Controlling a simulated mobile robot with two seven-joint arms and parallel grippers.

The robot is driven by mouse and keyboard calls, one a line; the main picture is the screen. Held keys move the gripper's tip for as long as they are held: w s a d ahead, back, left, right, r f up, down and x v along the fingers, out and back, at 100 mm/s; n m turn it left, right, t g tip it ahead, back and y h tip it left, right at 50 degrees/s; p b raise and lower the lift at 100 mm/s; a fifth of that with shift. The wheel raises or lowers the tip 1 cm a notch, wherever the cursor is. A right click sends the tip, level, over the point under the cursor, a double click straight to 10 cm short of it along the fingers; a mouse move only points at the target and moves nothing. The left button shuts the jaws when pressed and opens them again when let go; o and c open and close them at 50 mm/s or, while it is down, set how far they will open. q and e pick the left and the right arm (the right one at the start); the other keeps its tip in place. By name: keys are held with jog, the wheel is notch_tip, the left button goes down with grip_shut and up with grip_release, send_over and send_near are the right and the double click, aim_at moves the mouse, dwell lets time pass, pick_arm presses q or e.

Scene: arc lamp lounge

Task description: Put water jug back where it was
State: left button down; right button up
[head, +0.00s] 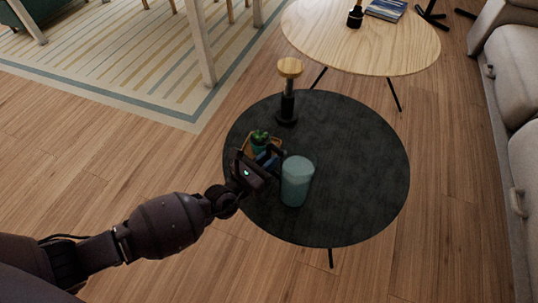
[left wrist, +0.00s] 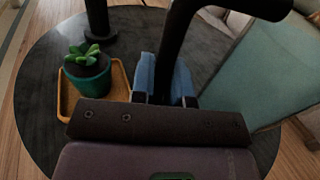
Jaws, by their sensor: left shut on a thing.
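In the left wrist view the blue finger pads (left wrist: 164,82) sit on both sides of the handle (left wrist: 176,42), and the jug's teal wall (left wrist: 265,75) fills the right side. My right gripper is not in view.
A small succulent in a teal pot (left wrist: 86,72) stands on a yellow tray (left wrist: 120,82), close left of the gripper. A dark grinder with a wooden top (head: 289,92) stands at the table's back left. The table's right half is clear. A pale wooden table (head: 395,45) stands behind.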

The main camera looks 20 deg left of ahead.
pick_arm(q)
notch_tip(320, 180, down, 3)
jog(key=shift+r+b, duration=0.2)
jog(key=shift+b, duration=0.25)
jog(key=shift+f, duration=0.1)
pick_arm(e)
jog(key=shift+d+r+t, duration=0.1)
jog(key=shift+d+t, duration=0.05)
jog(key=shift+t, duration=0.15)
pick_arm(q)
jog(key=shift+f, duration=0.1)
jog(key=c, duration=1.1)
grip_release()
jog(key=shift+f, duration=0.15)
jog(key=shift+s+a, duration=0.2)
jog(key=shift+s, duration=0.2)
jog(key=p+v, duration=0.2)
jog(key=v, duration=0.9)
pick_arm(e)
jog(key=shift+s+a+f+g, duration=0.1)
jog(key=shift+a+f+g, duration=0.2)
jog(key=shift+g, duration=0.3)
pick_arm(q)
jog(key=shift+s, duration=0.1)
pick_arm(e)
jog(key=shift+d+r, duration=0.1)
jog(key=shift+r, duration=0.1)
